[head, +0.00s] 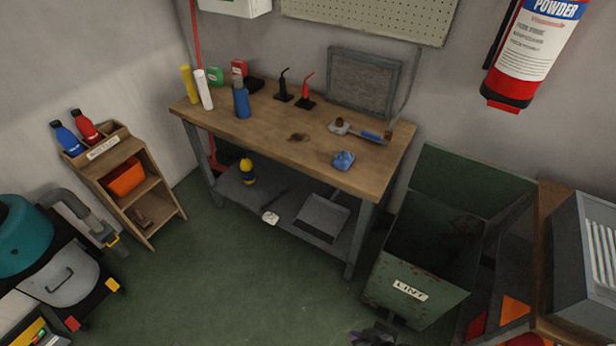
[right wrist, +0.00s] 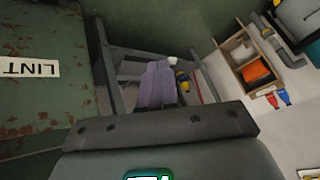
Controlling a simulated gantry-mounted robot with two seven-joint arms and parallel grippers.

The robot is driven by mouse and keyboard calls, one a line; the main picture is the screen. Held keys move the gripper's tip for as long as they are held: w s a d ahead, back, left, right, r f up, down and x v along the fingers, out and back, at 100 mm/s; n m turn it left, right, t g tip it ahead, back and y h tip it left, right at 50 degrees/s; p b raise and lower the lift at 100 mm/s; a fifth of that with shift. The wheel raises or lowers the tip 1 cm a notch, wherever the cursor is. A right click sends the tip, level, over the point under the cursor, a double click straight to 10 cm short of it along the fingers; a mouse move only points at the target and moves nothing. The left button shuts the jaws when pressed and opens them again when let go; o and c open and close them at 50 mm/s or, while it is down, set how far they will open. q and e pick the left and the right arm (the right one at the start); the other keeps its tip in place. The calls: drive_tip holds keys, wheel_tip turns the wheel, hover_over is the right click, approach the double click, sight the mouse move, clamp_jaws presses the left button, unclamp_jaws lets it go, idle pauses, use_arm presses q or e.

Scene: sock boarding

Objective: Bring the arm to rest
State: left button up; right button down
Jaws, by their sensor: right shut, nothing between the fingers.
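My right gripper (head: 374,337) shows only as a small dark shape at the bottom edge of the head view, in front of the lint bin. It is shut and empty, and apart from the workbench. Most of my right arm is outside the head view. The right wrist view shows a grey housing with a dark bar across the bottom; no held thing shows there. My left gripper is in neither view.
A green bin labelled LINT (head: 428,262) stands right of the wooden workbench (head: 270,130). It fills the left of the right wrist view (right wrist: 40,100). A small wooden shelf (head: 125,180) stands left. The green floor (head: 220,270) between is clear.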

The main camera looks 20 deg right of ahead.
wheel_tip(320, 180, up, 15)
drive_tip(key=s+n+h, duration=0.1)
drive_tip(key=s+d+r+n+g+h, duration=0.1)
drive_tip(key=s+r+n+g, duration=0.1)
drive_tip(key=s+g, duration=0.25)
use_arm(q)
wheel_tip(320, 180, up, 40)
drive_tip(key=p, duration=3.8)
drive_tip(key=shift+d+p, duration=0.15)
drive_tip(key=shift+p, duration=0.15)
use_arm(e)
wheel_tip(320, 180, up, 38)
drive_tip(key=t, duration=0.1)
drive_tip(key=shift+d, duration=0.15)
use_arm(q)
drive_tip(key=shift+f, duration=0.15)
use_arm(e)
drive_tip(key=shift+s+r, duration=0.1)
